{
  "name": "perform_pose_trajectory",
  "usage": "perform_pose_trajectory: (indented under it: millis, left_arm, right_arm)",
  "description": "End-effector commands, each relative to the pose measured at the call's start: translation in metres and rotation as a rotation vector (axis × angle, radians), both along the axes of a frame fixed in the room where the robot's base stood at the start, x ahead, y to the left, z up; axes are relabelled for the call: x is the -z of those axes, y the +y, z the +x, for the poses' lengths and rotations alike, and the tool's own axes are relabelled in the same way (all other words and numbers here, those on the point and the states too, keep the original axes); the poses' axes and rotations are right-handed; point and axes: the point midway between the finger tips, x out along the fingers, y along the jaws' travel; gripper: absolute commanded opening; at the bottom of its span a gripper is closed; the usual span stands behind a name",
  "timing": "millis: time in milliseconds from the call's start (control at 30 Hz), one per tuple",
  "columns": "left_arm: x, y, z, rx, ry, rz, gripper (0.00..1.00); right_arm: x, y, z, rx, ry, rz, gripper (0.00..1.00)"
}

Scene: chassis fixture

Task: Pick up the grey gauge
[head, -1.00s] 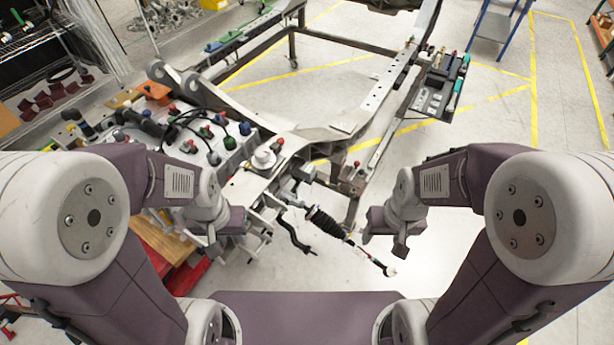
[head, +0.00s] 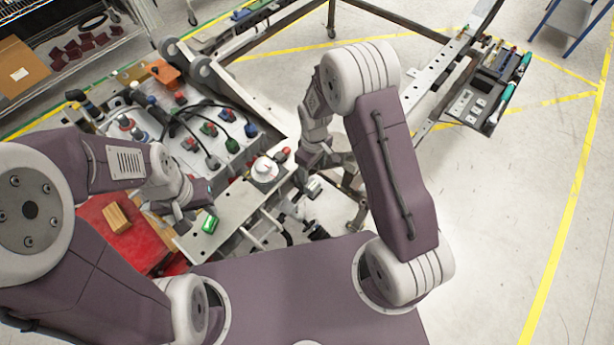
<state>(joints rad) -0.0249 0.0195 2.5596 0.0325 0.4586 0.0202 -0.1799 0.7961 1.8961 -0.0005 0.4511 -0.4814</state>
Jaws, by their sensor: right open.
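A pale grey round piece (head: 264,171), which looks like the gauge, sits on the flat metal plate (head: 232,203) of the chassis fixture. A red knob (head: 286,152) is close to its right. My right gripper (head: 316,163) is open, over the fixture just right of the gauge and apart from it. My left gripper (head: 190,208) is at the left end of the plate, left of the gauge; its jaws are too small and shadowed to read. A green piece (head: 209,224) lies on the plate near my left gripper.
A grey block with several coloured knobs and black cables (head: 217,150) stands behind the plate. A red box (head: 115,235) with a wooden block (head: 117,218) is at the left. A tool tray (head: 477,100) sits at the right. The floor at the right is open.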

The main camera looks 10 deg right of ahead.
Motion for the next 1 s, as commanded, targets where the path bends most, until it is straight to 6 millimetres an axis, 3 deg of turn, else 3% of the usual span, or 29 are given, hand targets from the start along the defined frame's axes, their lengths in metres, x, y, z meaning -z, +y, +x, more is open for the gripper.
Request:
perform_pose_trajectory:
  millis: [67,300,533,800,1000]
  left_arm:
    - [-0.002,0.0,0.0,0.0,0.0,0.0,0.36]
    - [-0.01,0.0,0.0,0.0,0.0,0.0,0.36]
    - [-0.014,0.0,0.0,0.0,0.0,0.0,0.36]
    - [-0.026,0.0,0.0,0.0,0.0,0.0,0.36]
    - [-0.025,0.0,0.0,0.0,0.0,0.0,0.36]
  right_arm:
    - [-0.001,0.001,0.0,-0.003,0.0,0.0,0.67]
    - [0.031,0.001,-0.001,-0.001,0.002,0.0,0.67]
    - [0.043,0.001,-0.002,-0.001,0.001,0.0,0.67]
    - [0.086,0.001,-0.003,-0.001,0.0,0.0,0.67]
    - [0.089,0.001,-0.002,0.0,-0.002,0.0,0.67]
